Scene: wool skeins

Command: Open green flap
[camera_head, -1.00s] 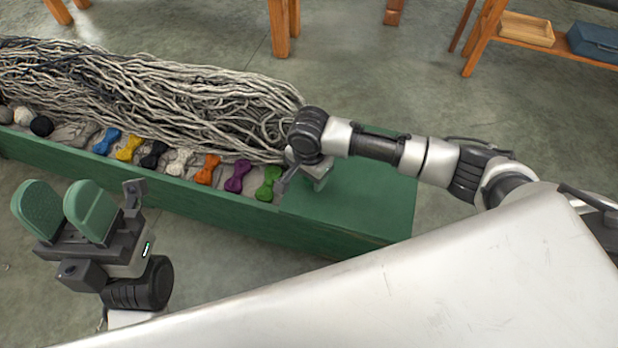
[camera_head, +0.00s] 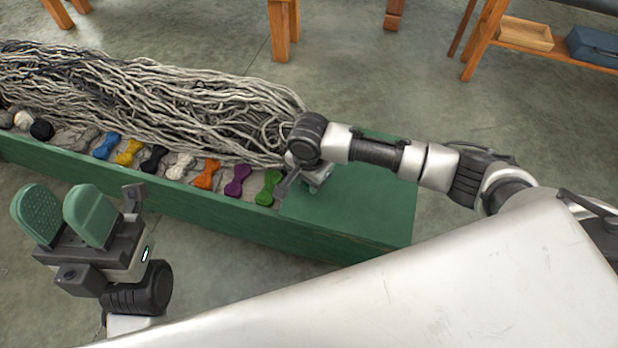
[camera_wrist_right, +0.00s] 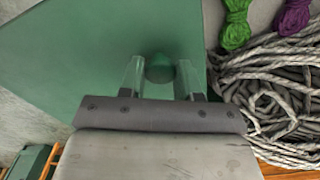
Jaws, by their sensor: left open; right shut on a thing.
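The green flap (camera_head: 352,205) covers the right end of a long green bin (camera_head: 225,209) and lies flat. In the right wrist view the flap (camera_wrist_right: 75,60) fills the left and middle, with a round green knob (camera_wrist_right: 159,67) on it. My right gripper (camera_wrist_right: 161,75) has its two fingers on either side of the knob and is shut on it. In the head view my right gripper (camera_head: 314,183) is over the flap's left part, and its fingertips are mostly hidden. My left gripper (camera_head: 65,215) is open and empty, in front of the bin, with green finger pads.
The bin holds a long heap of grey yarn (camera_head: 150,90) and a row of coloured skeins, the green skein (camera_head: 270,187) beside the flap. A wooden shelf (camera_head: 550,55) with a tray (camera_head: 525,32) and a blue box (camera_head: 595,45) stands at the back right. Bare floor lies around.

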